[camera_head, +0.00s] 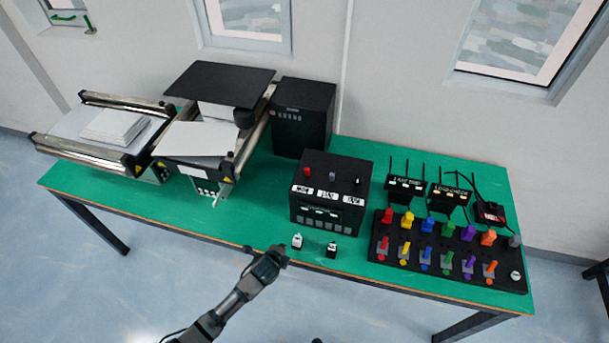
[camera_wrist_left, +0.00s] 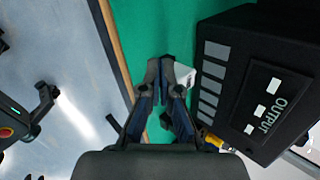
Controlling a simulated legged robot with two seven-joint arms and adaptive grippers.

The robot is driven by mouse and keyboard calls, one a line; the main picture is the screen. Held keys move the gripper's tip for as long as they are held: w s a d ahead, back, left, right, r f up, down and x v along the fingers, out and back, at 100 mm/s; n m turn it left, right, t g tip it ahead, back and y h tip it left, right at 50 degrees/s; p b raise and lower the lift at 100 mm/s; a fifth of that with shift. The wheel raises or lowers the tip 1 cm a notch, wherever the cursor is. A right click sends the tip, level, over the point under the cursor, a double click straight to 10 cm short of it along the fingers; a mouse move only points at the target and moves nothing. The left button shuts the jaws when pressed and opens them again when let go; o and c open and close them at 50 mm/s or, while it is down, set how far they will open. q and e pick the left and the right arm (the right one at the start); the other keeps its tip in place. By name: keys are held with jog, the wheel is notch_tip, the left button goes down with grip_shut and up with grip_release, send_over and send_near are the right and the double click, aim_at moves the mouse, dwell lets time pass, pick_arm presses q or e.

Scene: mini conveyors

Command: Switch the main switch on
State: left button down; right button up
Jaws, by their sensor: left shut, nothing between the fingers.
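No switch is legibly marked as the main one. A black box (camera_head: 327,222) with white labels stands near the middle of the green table. Its top carries a red knob (camera_head: 308,171), a grey knob (camera_head: 332,177) and a dark knob with a light top (camera_head: 358,181). The box's side, with an OUTPUT label, shows in the left wrist view (camera_wrist_left: 246,122). My left gripper (camera_head: 282,253) is shut and empty at the table's front edge, left of a small white-and-black piece (camera_head: 297,241). Its closed fingertips (camera_wrist_left: 160,63) are close to this piece (camera_wrist_left: 184,75); contact is unclear.
A second small piece (camera_head: 331,250) stands before the box. A black panel (camera_head: 402,261) with rows of coloured switches lies at right, below several antenna devices (camera_head: 447,197). Conveyors (camera_head: 196,146) and a black cabinet (camera_head: 303,116) stand at back left. The front-left green surface (camera_head: 150,208) is clear.

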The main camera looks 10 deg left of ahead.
pick_arm(q)
jog(key=w+d+r+m+t, duration=0.2)
jog(key=r+m, duration=0.6)
jog(key=r, duration=0.2)
jog(key=w+d+r+m+t+h+p, duration=0.1)
jog(key=w+d+r+m+t, duration=0.1)
jog(key=r+m, duration=0.6)
notch_tip(320, 180, up, 3)
jog(key=shift+w+r+m, duration=0.2)
jog(key=shift+w+m, duration=0.1)
jog(key=shift+w, duration=0.4)
send_near(307, 173)
jog(key=f, duration=0.1)
jog(key=w+f, duration=0.1)
jog(key=f, duration=0.2)
jog(key=shift+w+d+f+p, duration=0.15)
jog(key=shift+w+f+p, duration=0.05)
jog(key=shift+w+p, duration=0.2)
jog(key=w, duration=0.1)
jog(key=w+r, duration=0.1)
jog(key=w, duration=0.1)
jog(key=shift+w+d+p, duration=0.1)
jog(key=shift+d+p, duration=0.15)
jog(key=shift+p, duration=0.1)
jog(key=shift+w+r, duration=0.1)
jog(key=shift+w, duration=0.25)
jog(key=shift+w, duration=0.1)
